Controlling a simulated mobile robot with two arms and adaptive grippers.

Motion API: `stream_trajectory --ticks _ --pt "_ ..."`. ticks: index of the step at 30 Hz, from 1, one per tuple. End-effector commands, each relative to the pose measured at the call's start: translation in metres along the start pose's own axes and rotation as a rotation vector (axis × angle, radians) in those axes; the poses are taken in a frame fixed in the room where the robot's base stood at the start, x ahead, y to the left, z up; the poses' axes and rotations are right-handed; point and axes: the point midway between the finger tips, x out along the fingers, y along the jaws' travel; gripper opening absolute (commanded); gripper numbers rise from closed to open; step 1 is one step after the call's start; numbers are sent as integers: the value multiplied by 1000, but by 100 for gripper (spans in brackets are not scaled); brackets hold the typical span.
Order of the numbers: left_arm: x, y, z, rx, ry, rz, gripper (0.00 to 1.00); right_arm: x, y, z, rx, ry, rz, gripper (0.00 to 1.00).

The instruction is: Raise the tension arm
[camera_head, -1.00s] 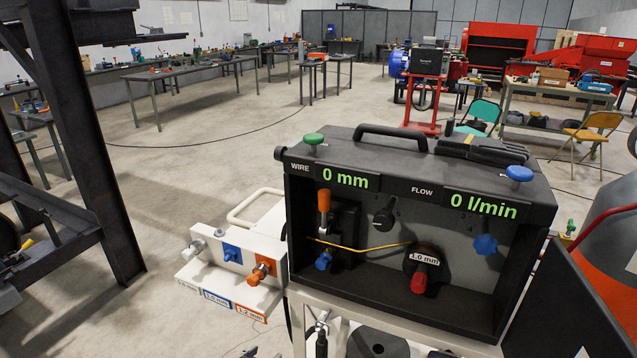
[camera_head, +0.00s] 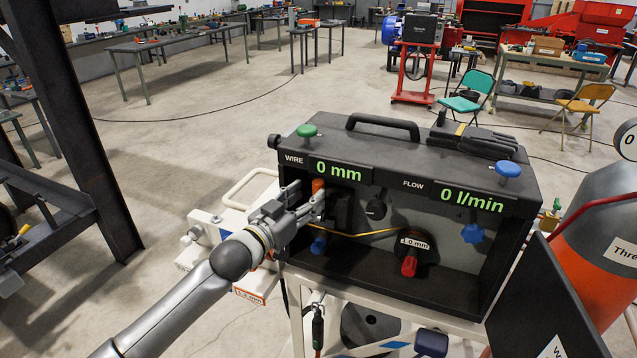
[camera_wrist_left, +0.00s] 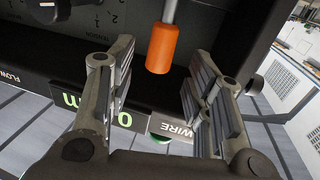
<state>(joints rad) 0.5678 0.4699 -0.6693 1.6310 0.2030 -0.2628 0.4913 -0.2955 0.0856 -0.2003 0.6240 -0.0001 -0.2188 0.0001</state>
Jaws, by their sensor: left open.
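The tension arm ends in an orange handle (camera_head: 318,184) in the left part of the open black wire feeder (camera_head: 440,250). In the left wrist view the orange handle (camera_wrist_left: 162,48) hangs from a grey rod. My left gripper (camera_head: 307,198) is at the feeder's front opening and hides part of the arm. In the wrist view its open fingers (camera_wrist_left: 160,75) stand on either side of the handle's line, with gaps on both sides. I see no contact. My right gripper is not in view.
A yellow wire (camera_head: 370,234) runs to the 1.0 mm roller with a red knob (camera_head: 409,266). A blue knob (camera_head: 318,245) sits below my gripper. The displays read 0 mm and 0 l/min. A gas cylinder (camera_head: 590,240) stands right; a steel post (camera_head: 90,150) stands left.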

Motion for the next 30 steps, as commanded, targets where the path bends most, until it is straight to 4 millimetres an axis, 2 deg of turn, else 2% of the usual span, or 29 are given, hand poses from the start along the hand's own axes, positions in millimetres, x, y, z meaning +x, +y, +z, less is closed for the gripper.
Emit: stream_trajectory --ticks 6,12,26,30 --pt "30 0 -2 1 -1 -1 47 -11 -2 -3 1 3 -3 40" --pt "48 0 -1 0 0 -1 47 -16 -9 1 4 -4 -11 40" --pt "55 0 1 1 -1 0 47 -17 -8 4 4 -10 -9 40" --pt "55 0 1 1 -1 0 31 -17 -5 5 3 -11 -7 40"
